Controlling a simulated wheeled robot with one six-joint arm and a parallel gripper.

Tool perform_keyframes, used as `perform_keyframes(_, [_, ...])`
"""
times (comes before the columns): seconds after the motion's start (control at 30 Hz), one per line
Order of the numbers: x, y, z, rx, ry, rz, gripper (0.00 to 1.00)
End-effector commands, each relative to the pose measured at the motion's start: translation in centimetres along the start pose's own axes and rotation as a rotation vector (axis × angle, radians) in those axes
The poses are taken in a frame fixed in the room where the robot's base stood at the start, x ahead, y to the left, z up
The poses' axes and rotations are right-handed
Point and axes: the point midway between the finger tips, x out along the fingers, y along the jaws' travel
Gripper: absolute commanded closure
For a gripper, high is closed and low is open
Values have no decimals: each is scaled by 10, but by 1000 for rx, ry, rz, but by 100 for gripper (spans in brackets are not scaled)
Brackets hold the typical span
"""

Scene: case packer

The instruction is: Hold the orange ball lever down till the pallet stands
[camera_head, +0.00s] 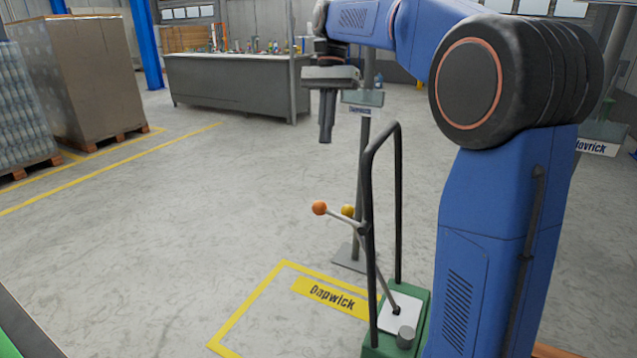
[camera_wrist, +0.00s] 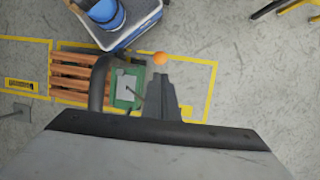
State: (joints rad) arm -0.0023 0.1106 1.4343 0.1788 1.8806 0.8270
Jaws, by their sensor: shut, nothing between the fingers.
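The orange ball (camera_head: 319,208) tips a thin grey lever that slants up from a green-based stand (camera_head: 412,318) with a dark hoop frame. The ball also shows in the wrist view (camera_wrist: 159,58), just beyond my fingertips. My gripper (camera_head: 326,140) is shut and empty, pointing down, and appears above the ball and apart from it. In the wrist view a slatted wooden pallet (camera_wrist: 72,78) lies flat on the floor beside the green base (camera_wrist: 128,90), partly hidden by a dark hoop.
A yellow ball (camera_head: 348,211) sits close to the orange one. The dark hoop (camera_head: 368,190) rises beside the lever. A workbench (camera_head: 230,85) and loaded pallets stand behind.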

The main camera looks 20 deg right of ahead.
Motion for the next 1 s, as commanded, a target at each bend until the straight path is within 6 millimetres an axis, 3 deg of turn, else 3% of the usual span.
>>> perform_keyframes(0.57, [6, -2, -1, 6, -6, 4, 100])
perform_keyframes(1.0, [77, -1, 0, 6, -7, 6, 100])
